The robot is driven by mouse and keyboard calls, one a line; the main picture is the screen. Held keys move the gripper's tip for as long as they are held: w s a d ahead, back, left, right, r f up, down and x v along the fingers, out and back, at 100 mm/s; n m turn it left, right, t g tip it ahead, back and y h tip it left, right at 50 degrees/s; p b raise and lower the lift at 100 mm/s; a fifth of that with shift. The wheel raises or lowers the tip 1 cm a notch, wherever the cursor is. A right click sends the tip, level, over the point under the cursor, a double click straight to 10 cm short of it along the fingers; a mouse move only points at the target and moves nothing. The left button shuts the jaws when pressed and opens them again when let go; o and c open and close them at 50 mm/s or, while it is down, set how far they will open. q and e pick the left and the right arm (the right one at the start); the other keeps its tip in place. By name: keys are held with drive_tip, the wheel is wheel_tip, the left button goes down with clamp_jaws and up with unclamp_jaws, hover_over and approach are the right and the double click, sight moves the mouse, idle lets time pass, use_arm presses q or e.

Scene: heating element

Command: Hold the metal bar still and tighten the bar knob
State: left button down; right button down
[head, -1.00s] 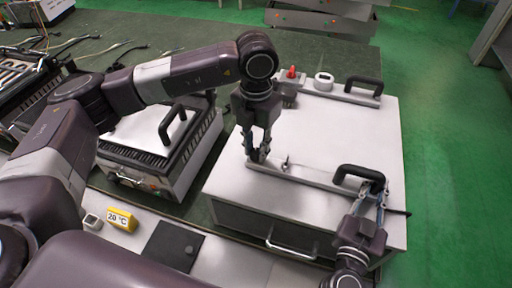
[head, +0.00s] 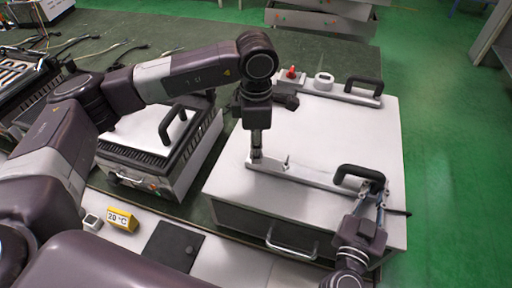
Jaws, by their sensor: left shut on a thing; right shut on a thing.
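The metal bar (head: 312,179) lies along the front of the white top of a large box-shaped unit, with a black handle (head: 358,174) near its right end. My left gripper (head: 256,156) points down at the bar's left end, shut on the bar knob, which its fingers hide. Its fingers are seen nearly edge-on. My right gripper (head: 376,187) comes up from the lower right and is shut on the bar's right end, beside the handle. The exact contact there is too small to tell.
A second bar with a black handle (head: 362,86) lies at the unit's back, near a red knob (head: 292,72) and a round white gauge (head: 324,79). A grill-like appliance (head: 158,150) stands left. A yellow temperature display (head: 121,219) sits front left. The unit's middle top is clear.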

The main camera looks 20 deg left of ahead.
use_arm(q)
drive_tip(key=m, duration=1.2)
drive_tip(key=shift+m, duration=0.4)
idle(0.3)
drive_tip(key=c, duration=1.7)
unclamp_jaws()
drive_tip(key=shift+o, duration=0.2)
wheel_tip(320, 180, up, 12)
